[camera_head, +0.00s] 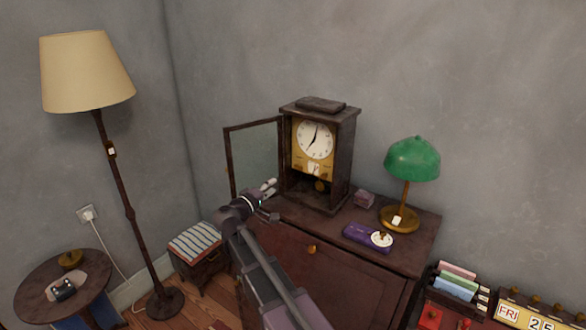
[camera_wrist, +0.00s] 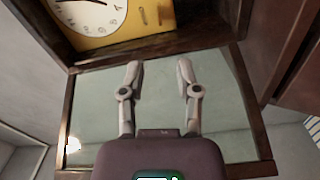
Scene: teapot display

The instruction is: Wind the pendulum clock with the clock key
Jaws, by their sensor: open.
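The pendulum clock (camera_head: 346,143) stands upright on a dark wooden cabinet (camera_head: 415,245), its glazed door (camera_head: 254,158) swung open to the left. It has a white dial on a yellow plate, with a small pale piece below the dial and a round brass bob lower down. In the wrist view the clock's yellow plate (camera_wrist: 105,42) and part of the dial show at the upper left. My gripper (camera_head: 268,200) is in front of the clock's lower left, near the open door. In the wrist view its fingers (camera_wrist: 159,64) are apart with nothing between them. I cannot make out the clock key for certain.
A green lamp (camera_head: 412,158), a purple box (camera_head: 365,238) with a white disc and a small dark block (camera_head: 364,198) stand right of the clock. A floor lamp (camera_head: 121,180), a striped stool (camera_head: 198,241) and a round table (camera_head: 35,283) are at the left.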

